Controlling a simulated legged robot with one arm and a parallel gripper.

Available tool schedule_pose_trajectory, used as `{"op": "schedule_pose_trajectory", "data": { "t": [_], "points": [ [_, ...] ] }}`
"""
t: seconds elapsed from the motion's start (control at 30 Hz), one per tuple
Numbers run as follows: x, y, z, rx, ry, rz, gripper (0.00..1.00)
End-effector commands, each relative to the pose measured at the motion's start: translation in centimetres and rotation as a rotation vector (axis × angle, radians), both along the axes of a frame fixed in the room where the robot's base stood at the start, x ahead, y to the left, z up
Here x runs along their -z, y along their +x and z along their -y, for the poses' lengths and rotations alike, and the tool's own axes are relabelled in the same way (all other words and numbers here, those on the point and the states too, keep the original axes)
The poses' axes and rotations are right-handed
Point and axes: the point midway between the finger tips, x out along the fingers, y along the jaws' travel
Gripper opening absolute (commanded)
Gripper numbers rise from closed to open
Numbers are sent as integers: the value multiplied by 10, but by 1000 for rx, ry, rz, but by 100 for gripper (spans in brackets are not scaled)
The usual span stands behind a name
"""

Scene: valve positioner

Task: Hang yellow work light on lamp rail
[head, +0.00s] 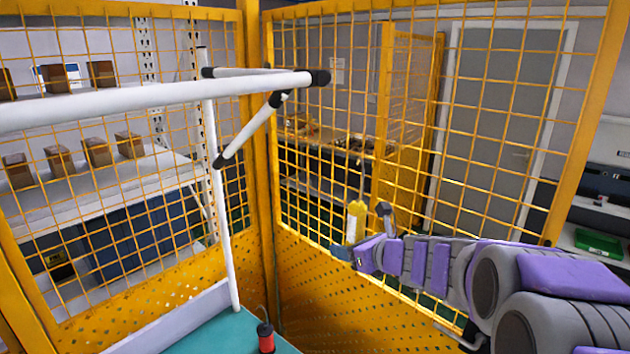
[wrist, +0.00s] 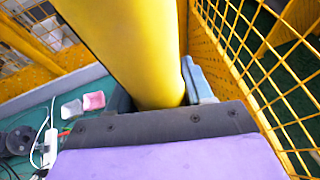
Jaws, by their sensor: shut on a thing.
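The yellow work light (head: 355,224) is upright in my gripper (head: 350,250), right of centre in the head view and in front of the yellow mesh fence. A thin hook or cord rises from its top. In the wrist view the yellow light (wrist: 128,45) fills the middle, between the fingers of my gripper (wrist: 158,98), which are shut on it. The lamp rail (head: 150,94) is a white horizontal tube at upper left with a black end cap. It is higher than the light and apart from it. The hook is not seen in the wrist view.
A white post (head: 222,220) and diagonal brace (head: 247,133) support the rail. A red lamp (head: 265,338) stands on the teal bench top (head: 205,335). Yellow mesh fence (head: 500,130) closes the back and right. White and pink blocks (wrist: 94,100) show in the wrist view.

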Motion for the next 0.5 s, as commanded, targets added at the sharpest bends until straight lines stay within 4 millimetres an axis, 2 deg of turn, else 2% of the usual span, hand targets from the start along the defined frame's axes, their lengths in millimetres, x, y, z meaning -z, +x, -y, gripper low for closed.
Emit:
{"op": "schedule_pose_trajectory", "data": {
  "t": [0.03,0.2,0.4,0.5],
  "points": [
    [-24,-2,-4,-30,-7,4,11],
    [-84,-20,-33,-199,-3,5,11],
    [-137,-53,-62,-412,4,1,11],
    [-157,-72,-72,-511,3,1,11]
  ]
}}
